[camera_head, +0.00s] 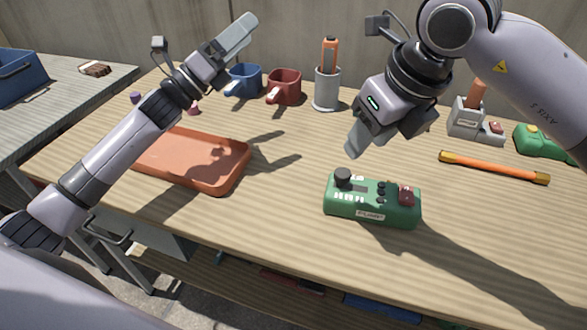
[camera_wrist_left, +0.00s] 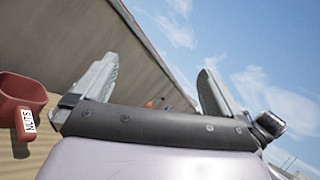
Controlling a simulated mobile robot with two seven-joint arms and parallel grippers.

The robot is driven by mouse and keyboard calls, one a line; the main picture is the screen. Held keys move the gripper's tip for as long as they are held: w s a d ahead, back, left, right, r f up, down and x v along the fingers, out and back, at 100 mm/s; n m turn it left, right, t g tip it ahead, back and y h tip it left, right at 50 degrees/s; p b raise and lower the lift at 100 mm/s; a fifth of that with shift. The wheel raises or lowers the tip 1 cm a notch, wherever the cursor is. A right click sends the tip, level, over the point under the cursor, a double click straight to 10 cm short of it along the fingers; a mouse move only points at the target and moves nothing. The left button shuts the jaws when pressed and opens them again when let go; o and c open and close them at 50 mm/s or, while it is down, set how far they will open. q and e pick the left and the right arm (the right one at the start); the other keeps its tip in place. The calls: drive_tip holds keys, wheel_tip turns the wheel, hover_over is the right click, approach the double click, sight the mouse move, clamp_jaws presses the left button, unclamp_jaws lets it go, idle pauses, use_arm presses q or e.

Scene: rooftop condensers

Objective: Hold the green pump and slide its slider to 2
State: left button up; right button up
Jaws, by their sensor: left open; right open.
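The green pump (camera_head: 372,203) is a box standing on the table right of centre. It has a black knob, small white and black controls, a red part at its right end and a front label. Which control is its slider is too small to tell. My right gripper (camera_head: 356,141) is above and behind the pump, pointing down, open and apart from it. My left gripper (camera_head: 248,30) is raised over the back left of the table, far from the pump. In the left wrist view its two fingers (camera_wrist_left: 155,88) are spread with nothing between them.
An orange tray (camera_head: 240,176) lies left of the pump. Blue mug (camera_head: 246,80), red mug (camera_head: 286,86) and a grey cup (camera_head: 326,93) stand behind. An orange bar (camera_head: 494,167), grey device (camera_head: 466,119) and another green device (camera_head: 540,142) are right. The table in front of the pump is clear.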

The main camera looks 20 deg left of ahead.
use_arm(q)
drive_tip(key=s+d+f+m+g+h, duration=0.2)
drive_tip(key=d+m+g+h, duration=0.2)
drive_tip(key=d+m+g, duration=0.4)
drive_tip(key=m+g+y, duration=0.4)
drive_tip(key=m+g, duration=0.6)
approach(329, 190)
drive_tip(key=w+d+f, duration=0.2)
drive_tip(key=f, duration=0.1)
drive_tip(key=shift+d, duration=0.25)
drive_tip(key=shift+x, duration=3.45)
drive_tip(key=shift+c, duration=0.3)
